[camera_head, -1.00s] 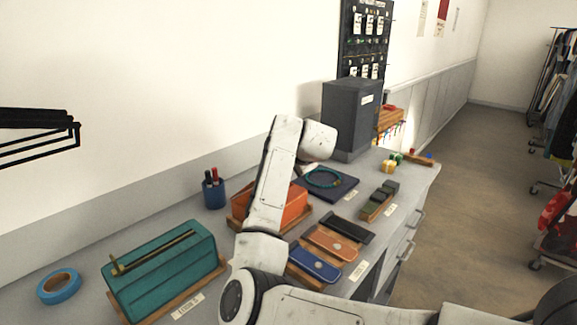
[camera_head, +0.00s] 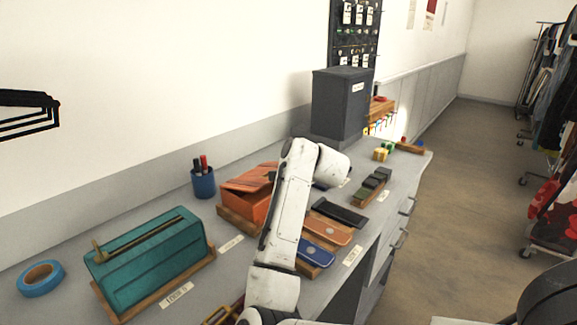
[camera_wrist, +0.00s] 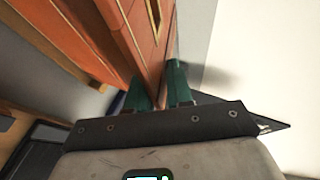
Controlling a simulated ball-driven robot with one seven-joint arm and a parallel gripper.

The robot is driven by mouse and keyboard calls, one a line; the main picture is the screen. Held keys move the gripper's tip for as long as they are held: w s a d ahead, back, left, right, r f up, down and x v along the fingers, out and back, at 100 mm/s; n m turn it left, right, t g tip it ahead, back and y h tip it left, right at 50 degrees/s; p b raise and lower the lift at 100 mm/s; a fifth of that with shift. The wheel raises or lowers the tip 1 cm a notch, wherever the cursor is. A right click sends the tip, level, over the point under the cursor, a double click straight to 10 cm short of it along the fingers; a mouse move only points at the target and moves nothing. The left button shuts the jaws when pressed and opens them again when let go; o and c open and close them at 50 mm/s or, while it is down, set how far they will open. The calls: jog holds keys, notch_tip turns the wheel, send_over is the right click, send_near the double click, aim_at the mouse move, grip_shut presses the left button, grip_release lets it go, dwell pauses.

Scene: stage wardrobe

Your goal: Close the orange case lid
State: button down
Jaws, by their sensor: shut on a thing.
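The orange case (camera_head: 257,208) sits on a wooden base on the counter, left of my arm in the head view. Its orange lid (camera_head: 250,178) is tilted over the box and not flat on it; its right part is hidden behind my arm. In the wrist view my gripper (camera_wrist: 160,93) has its two green fingers on either side of an orange panel's edge, which looks like the lid (camera_wrist: 140,45). The fingers are shut on it. My gripper is hidden behind my arm in the head view.
A teal case (camera_head: 150,258) stands to the left, with blue tape (camera_head: 40,279) beside it. A pen cup (camera_head: 203,184) stands behind. Blue (camera_head: 316,252) and orange (camera_head: 329,229) pieces lie right of my arm. A dark grey cabinet (camera_head: 341,103) stands farther back.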

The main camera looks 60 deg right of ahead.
jog(key=shift+s+f, duration=0.15)
jog(key=shift+f, duration=0.4)
jog(key=c, duration=1.3)
grip_release()
jog(key=shift+r, duration=0.1)
